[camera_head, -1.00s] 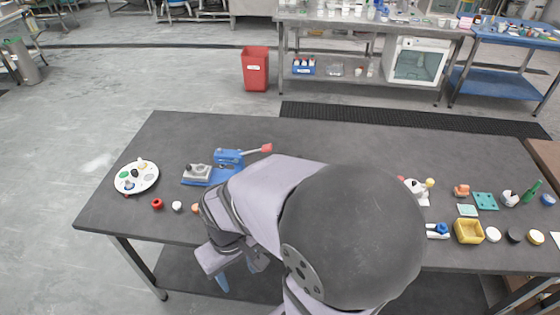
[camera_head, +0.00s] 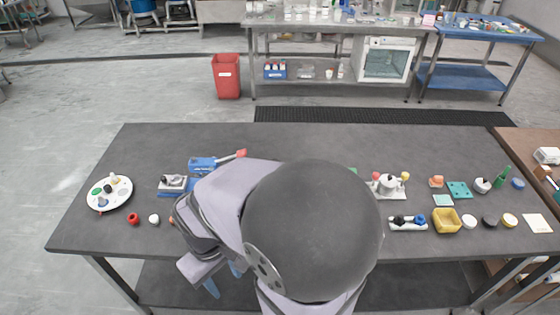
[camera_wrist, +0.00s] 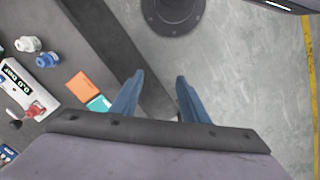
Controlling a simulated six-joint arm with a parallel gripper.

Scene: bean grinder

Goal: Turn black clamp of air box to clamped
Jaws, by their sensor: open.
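A low white block (camera_head: 408,224) with a black knob-like part (camera_head: 399,220) and a blue one (camera_head: 420,219) lies near the table's front edge, right of my arm; it may be the air box. The black part is too small to tell how it is turned. In the head view my gripper (camera_head: 212,286) hangs low at the table's front edge, far left of this block, mostly hidden by my arm. In the wrist view my gripper (camera_wrist: 160,76) has its two blue fingers apart, with nothing between them.
A blue toggle clamp (camera_head: 203,164) with a red-tipped handle and a round white plate (camera_head: 110,205) are at left. A white valve-like device (camera_head: 388,184) stands behind the white block. A yellow tray (camera_head: 447,228) is right of it. The table's back middle is clear.

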